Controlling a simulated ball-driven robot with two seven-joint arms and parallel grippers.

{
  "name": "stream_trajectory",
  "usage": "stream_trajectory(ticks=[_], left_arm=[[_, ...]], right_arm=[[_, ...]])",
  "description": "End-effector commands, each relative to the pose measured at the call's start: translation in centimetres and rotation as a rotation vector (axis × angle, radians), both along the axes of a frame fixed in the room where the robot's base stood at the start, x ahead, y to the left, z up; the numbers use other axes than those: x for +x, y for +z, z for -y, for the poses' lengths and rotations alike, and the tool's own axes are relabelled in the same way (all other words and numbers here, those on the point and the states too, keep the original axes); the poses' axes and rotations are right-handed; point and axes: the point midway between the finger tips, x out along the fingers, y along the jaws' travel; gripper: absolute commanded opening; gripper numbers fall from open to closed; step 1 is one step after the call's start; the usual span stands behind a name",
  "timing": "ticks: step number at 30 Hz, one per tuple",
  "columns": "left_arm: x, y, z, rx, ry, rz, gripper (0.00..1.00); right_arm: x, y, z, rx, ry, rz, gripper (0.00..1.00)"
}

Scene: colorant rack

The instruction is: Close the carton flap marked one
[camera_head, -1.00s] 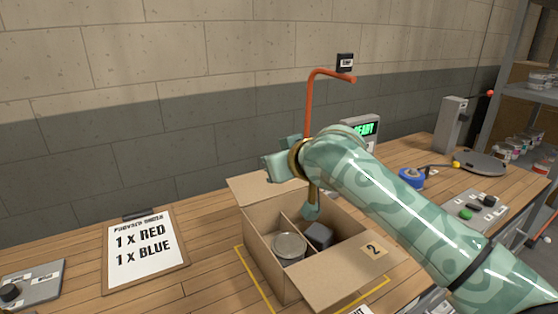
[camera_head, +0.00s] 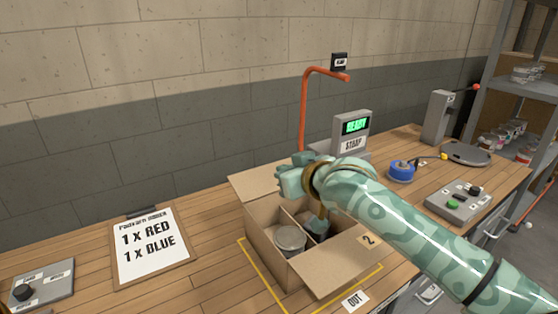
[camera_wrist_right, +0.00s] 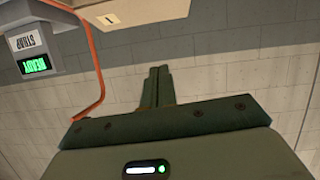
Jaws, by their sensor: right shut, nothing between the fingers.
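An open carton (camera_head: 267,252) stands on the bench. Its far flap (camera_head: 255,186) is folded outward; in the wrist view this flap carries the mark 1 (camera_wrist_right: 118,14). The near flap, marked 2 (camera_head: 330,268), is also folded outward. A grey can (camera_head: 290,238) sits in the left compartment. A darker item in the other compartment is partly hidden by my arm. My right gripper (camera_head: 286,180) is above the carton's far side and overlaps flap one's right end; I cannot tell whether they touch. Its fingers (camera_wrist_right: 155,82) are shut and empty. My left gripper is out of view.
An orange bent pipe (camera_head: 304,110) rises behind the carton, with a READY display (camera_head: 354,127) to its right. An order board (camera_head: 150,247) lies to the left. A blue roll (camera_head: 401,169) and a button panel (camera_head: 462,203) are at the right.

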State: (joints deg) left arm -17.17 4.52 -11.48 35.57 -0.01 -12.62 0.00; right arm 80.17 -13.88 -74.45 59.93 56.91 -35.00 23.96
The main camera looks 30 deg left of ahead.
Motion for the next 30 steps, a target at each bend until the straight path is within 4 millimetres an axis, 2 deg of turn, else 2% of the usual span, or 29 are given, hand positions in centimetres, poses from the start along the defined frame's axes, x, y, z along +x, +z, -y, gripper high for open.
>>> stream_trajectory(ticks=[3,30], left_arm=[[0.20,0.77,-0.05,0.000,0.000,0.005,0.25],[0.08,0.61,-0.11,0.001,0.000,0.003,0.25]], right_arm=[[-0.19,-0.09,0.63,0.012,0.002,0.006,0.00],[-0.20,-0.31,0.61,0.012,0.002,0.007,0.00]])
